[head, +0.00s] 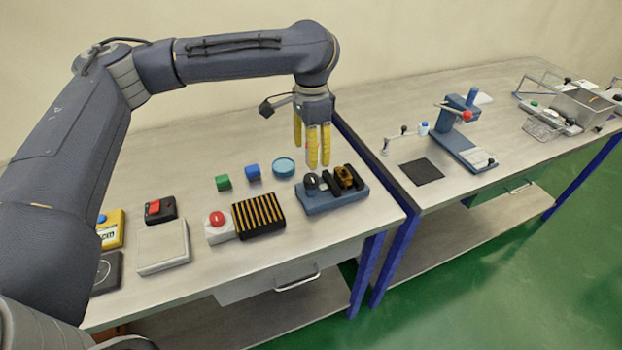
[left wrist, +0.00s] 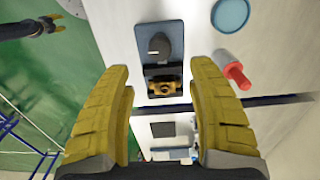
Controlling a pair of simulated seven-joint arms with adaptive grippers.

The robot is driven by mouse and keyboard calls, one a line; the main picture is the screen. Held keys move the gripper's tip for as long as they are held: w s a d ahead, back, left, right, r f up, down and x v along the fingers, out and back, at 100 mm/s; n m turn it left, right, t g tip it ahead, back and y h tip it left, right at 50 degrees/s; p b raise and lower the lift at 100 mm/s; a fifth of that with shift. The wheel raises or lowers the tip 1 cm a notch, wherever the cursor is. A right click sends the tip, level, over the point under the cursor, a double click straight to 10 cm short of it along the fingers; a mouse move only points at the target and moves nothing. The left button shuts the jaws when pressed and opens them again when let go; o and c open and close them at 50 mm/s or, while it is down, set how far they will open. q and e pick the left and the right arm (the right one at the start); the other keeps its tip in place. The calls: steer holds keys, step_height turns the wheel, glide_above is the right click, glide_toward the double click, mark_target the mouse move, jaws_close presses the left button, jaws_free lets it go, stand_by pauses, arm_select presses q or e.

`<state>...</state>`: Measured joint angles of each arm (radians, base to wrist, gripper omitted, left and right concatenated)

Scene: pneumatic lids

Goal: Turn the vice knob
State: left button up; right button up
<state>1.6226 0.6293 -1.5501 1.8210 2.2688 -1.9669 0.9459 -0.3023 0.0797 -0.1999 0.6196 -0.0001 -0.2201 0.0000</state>
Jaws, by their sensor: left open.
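The vice has a blue base (head: 333,201) with black jaws and a brown-orange part (head: 346,177) at its right. A dark rounded knob (head: 311,181) stands at its left end; it shows grey, with a pale mark, in the left wrist view (left wrist: 159,46). My left gripper (head: 318,164) is open, empty and pointing down, just above and behind the vice. In the left wrist view the vice lies between the yellow fingers, with no clear contact. What seems to be my right gripper (left wrist: 50,24) is small at the upper left there.
A striped black block (head: 258,215) and a red button (head: 217,219) stand nearby.

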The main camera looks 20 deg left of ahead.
mark_target(311, 177)
arm_select(q)
step_height(311, 177, down, 10)
steer(key=shift+r, duration=0.1)
stand_by(0.4)
steer(key=shift+c, duration=0.5)
jaws_close()
